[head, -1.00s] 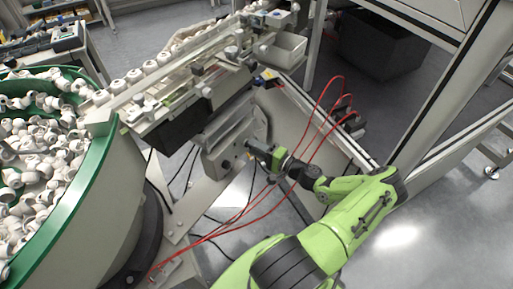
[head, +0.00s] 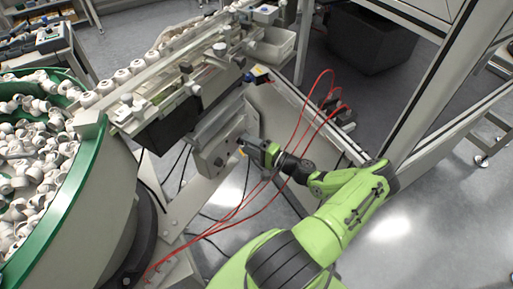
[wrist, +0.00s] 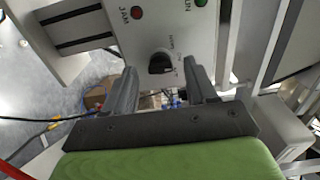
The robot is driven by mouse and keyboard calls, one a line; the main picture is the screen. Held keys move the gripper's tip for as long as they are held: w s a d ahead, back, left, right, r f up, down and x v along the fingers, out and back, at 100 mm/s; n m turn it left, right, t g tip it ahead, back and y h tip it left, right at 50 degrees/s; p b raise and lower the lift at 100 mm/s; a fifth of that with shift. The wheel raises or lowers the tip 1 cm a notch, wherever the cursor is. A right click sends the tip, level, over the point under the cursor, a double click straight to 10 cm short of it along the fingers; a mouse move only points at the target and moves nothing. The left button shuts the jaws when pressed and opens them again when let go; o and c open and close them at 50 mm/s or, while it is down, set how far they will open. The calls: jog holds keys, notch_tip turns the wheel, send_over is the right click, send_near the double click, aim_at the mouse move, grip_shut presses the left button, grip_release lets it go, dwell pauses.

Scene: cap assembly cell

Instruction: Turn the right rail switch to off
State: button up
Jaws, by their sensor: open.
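A black rotary knob (wrist: 161,63) sits on a light grey panel (wrist: 178,28) in the wrist view. Small lettering stands beside the knob, too small to read surely. Its setting is unclear. My gripper (wrist: 162,84) is open, with one finger on each side below the knob and nothing between them. I cannot tell whether the fingers touch the panel. In the head view my gripper (head: 243,147) is close to the right side of the grey control box (head: 212,158) under the rail. The knob itself is not clear in that view.
A red JAM light (wrist: 137,12) and a green RUN light (wrist: 200,3) are above the knob. A green-rimmed bowl (head: 75,180) of white caps stands left, and the feed rail (head: 140,98) runs above the box.

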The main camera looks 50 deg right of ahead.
jog(key=p+v, duration=0.1)
jog(key=v, duration=1.4)
jog(key=shift+s, duration=0.3)
jog(key=shift+w, duration=0.1)
jog(key=w+a+r+n+g+p, duration=0.2)
jog(key=w+a+r+n+g, duration=0.1)
jog(key=a+r+n+g, duration=0.25)
jog(key=w+a+r+n+g+p, duration=0.2)
jog(key=a+r+g, duration=0.3)
jog(key=a+r, duration=0.25)
jog(key=w+a+r+n+g+p, duration=0.1)
jog(key=w+a+r+n+g, duration=0.3)
jog(key=r, duration=0.4)
jog(key=s+a+r+n+t+h+p, duration=0.2)
jog(key=s+a+r+n+h+p, duration=0.1)
jog(key=s+a+r, duration=0.9)
notch_tip(320, 180, up, 4)
jog(key=shift+s+a+r+n+h+p, duration=0.1)
jog(key=shift+s+a+n+h+p, duration=0.35)
jog(key=shift+n, duration=0.1)
